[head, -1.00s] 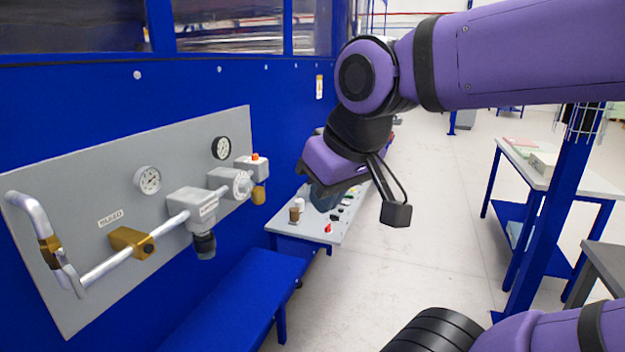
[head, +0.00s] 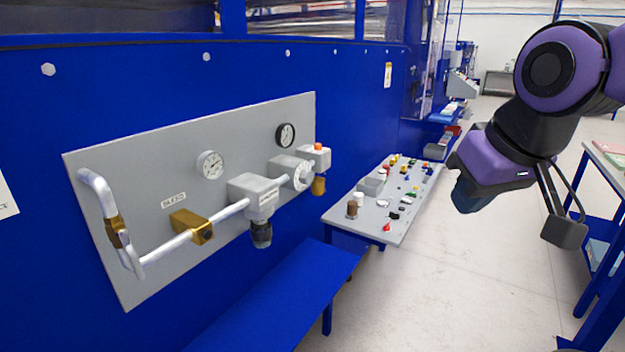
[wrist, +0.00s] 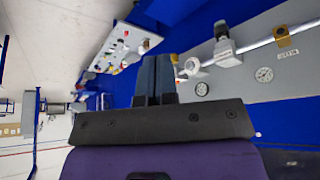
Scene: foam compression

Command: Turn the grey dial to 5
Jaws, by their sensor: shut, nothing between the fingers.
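The grey dial (head: 302,175) is a pale round knob with marks on its rim, on the front of a grey box on the wall panel. Its number setting is too small to read. The dial also shows in the wrist view (wrist: 192,67), where the scene is upside down. My gripper (head: 468,196) is well to the right of the dial and apart from it, in free air over the floor beside the parts table. In the wrist view my fingers (wrist: 155,80) are together with nothing between them.
The grey panel (head: 150,155) carries two gauges, a pipe with brass fittings (head: 200,228), a regulator (head: 254,196) and an orange button (head: 318,147). A blue bench (head: 280,300) stands below. A table with small parts (head: 350,226) is beyond.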

